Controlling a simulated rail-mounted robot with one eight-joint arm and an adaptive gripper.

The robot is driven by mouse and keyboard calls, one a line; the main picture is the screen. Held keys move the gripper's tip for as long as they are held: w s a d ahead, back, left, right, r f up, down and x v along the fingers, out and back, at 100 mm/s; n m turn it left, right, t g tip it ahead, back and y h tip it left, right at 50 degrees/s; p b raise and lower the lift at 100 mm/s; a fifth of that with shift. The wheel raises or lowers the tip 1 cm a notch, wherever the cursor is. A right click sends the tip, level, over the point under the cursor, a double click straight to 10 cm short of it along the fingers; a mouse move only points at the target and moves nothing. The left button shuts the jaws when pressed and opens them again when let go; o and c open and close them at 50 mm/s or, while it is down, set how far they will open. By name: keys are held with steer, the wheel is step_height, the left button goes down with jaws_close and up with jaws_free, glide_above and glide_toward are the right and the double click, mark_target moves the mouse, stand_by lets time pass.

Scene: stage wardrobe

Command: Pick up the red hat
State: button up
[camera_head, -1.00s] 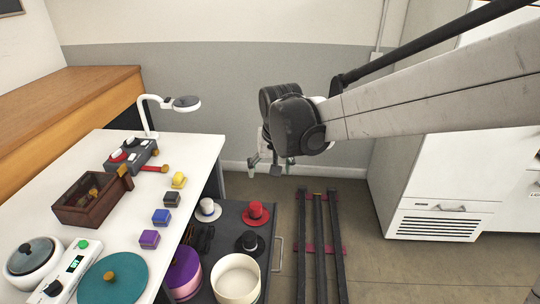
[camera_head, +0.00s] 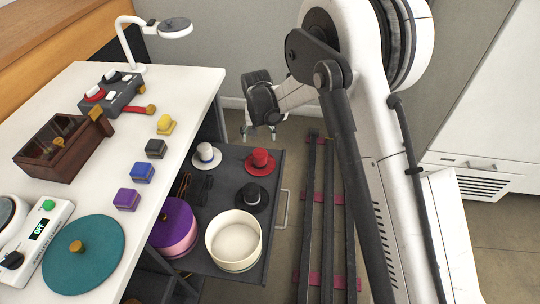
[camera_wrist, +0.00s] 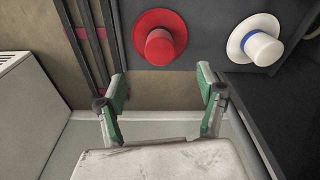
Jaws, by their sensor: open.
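The red hat (camera_head: 260,161) sits on the dark surface of the open drawer, toward its far right corner. It also shows in the wrist view (camera_wrist: 159,42), brim and crown whole, ahead of the fingertips. My gripper (camera_head: 260,132) is beyond the drawer's far edge, behind the red hat in the head view. In the wrist view my gripper (camera_wrist: 163,90) has its two green-padded fingers apart with nothing between them. The hat is apart from the fingers.
A white hat with a blue band (camera_head: 207,156) and a black hat (camera_head: 251,196) share the drawer (camera_head: 225,172). A cream round box (camera_head: 233,238) and a purple-lidded box (camera_head: 173,228) stand nearer. The white table (camera_head: 188,88) is left; dark floor rails (camera_head: 329,215) lie right.

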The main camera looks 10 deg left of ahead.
mark_target(260, 153)
steer(key=shift+w+a+f, duration=0.1)
steer(key=shift+w+f, duration=0.15)
steer(key=shift+f, duration=0.65)
steer(key=f, duration=0.2)
steer(key=f+b, duration=0.1)
steer(key=f, duration=0.2)
steer(key=f+b, duration=0.1)
steer(key=f, duration=0.1)
steer(key=shift+w+a+f, duration=0.15)
steer(key=shift+w+f, duration=0.2)
steer(key=shift+w, duration=0.05)
steer(key=shift+w+f+b, duration=0.25)
steer(key=shift+f+b, duration=0.4)
steer(key=shift+f, duration=0.65)
steer(key=shift+w+f+b, duration=0.2)
steer(key=shift+f+b, duration=0.45)
steer(key=shift+f, duration=0.6)
steer(key=c, duration=1.3)
steer(key=shift+o, duration=0.2)
steer(key=shift+r, duration=0.15)
